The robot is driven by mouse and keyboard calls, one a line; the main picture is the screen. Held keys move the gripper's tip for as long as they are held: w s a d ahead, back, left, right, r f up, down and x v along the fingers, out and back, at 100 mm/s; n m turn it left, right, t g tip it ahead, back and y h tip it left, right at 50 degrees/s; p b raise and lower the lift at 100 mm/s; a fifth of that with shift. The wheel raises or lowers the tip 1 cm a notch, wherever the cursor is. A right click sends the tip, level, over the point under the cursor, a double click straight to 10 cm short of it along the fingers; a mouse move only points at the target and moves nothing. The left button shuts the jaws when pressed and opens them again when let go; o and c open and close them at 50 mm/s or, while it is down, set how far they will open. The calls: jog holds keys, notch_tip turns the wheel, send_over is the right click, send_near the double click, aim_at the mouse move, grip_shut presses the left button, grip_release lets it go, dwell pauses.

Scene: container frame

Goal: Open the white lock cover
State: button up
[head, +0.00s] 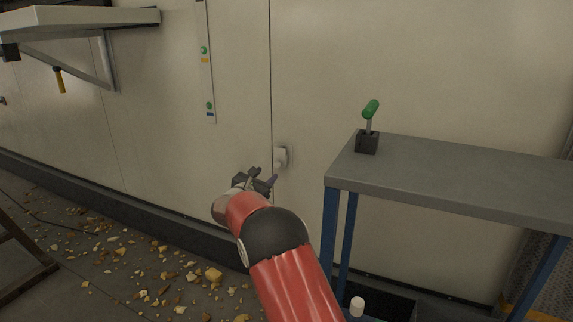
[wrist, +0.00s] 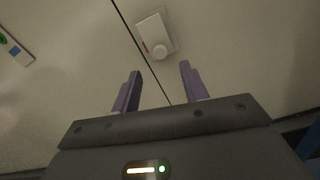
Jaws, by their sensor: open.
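The white lock cover (head: 281,157) is a small white piece on the pale wall, just right of a dark vertical seam. In the wrist view the white lock cover (wrist: 154,33) is a pale box with a round knob at its lower end, ahead of the fingers. My gripper (head: 262,178) is just left of and below the cover in the head view. In the wrist view my gripper (wrist: 160,82) shows two purple fingers spread apart with nothing between them. The fingers look apart from the cover.
A grey-topped table (head: 450,180) with blue legs stands at right, bearing a green-handled lever (head: 369,125). A strip with green buttons (head: 206,65) is on the wall. A shelf (head: 85,20) juts out at upper left. Yellowish debris (head: 165,275) litters the floor.

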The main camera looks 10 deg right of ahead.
aim_at(276, 165)
jog(key=x, duration=0.7)
jog(key=shift+w+d+p, duration=0.2)
jog(key=shift+w+p, duration=0.1)
jog(key=shift+p, duration=0.05)
grip_shut()
